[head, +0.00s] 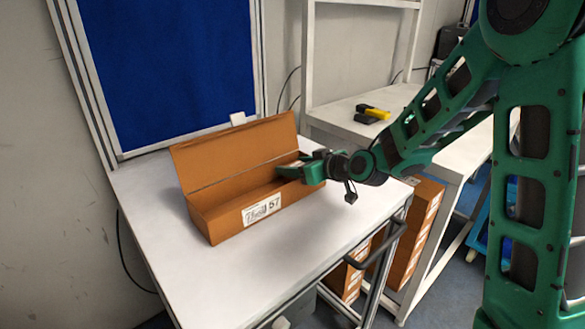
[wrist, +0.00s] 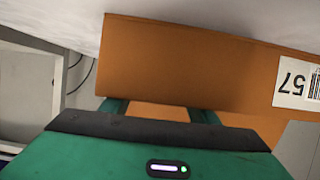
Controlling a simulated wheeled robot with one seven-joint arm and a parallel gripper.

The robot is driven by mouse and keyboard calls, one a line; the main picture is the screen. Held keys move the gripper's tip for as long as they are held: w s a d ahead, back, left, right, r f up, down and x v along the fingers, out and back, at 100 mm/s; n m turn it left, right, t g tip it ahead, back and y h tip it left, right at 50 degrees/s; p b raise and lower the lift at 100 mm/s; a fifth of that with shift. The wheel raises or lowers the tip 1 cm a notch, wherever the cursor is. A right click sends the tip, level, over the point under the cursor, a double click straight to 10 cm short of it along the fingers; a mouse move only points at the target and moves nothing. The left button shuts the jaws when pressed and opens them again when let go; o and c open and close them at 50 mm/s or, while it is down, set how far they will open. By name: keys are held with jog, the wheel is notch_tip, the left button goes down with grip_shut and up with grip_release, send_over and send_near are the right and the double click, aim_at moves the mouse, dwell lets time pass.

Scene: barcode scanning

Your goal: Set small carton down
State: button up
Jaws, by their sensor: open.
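A long orange-brown open box (head: 225,222) with its back flap raised stands on the white table (head: 170,260). Its front bears a white label reading 57, which also shows upside down in the wrist view (wrist: 297,84). My gripper (head: 287,172) reaches in over the right end of the box, its fingertips low inside or just above it. In the wrist view its two green fingers (wrist: 160,110) stand apart, and the box's front wall (wrist: 190,65) hides their tips. I cannot make out a separate small carton; the walls hide the box's floor.
A blue board (head: 175,65) stands behind the table. A yellow and black tool (head: 372,114) lies on a white shelf to the right. More labelled boxes (head: 412,225) stand below. The table's front and left are clear.

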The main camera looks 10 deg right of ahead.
jog(key=v, duration=1.2)
jog(key=s+d+f+g+h, duration=0.1)
jog(key=s+d, duration=0.1)
jog(key=d, duration=0.1)
jog(key=s+d+f+m+g+h, duration=0.1)
jog(key=s+d+f, duration=0.1)
jog(key=d, duration=0.1)
jog(key=s+d+f+m+g+h, duration=0.1)
jog(key=s+d, duration=0.1)
jog(key=d, duration=0.1)
jog(key=shift+f, duration=0.3)
jog(key=s+d+m, duration=0.1)
jog(key=s+d, duration=0.1)
jog(key=s+d+f+m+g+h, duration=0.1)
jog(key=s+d, duration=0.1)
jog(key=s+d+f+g+h, duration=0.1)
jog(key=s+d, duration=0.1)
jog(key=shift+s+d+m, duration=0.25)
jog(key=shift+d+m, duration=0.1)
jog(key=shift+m, duration=0.05)
jog(key=s+d+m+g+h, duration=0.1)
jog(key=s+d+m+g, duration=0.2)
jog(key=s, duration=0.7)
jog(key=s+d+m+g+h, duration=0.1)
jog(key=s+d+m+g, duration=0.2)
jog(key=s, duration=0.8)
jog(key=d+m, duration=0.2)
jog(key=shift+d+r, duration=0.15)
jog(key=shift+d, duration=0.1)
jog(key=shift+w, duration=0.1)
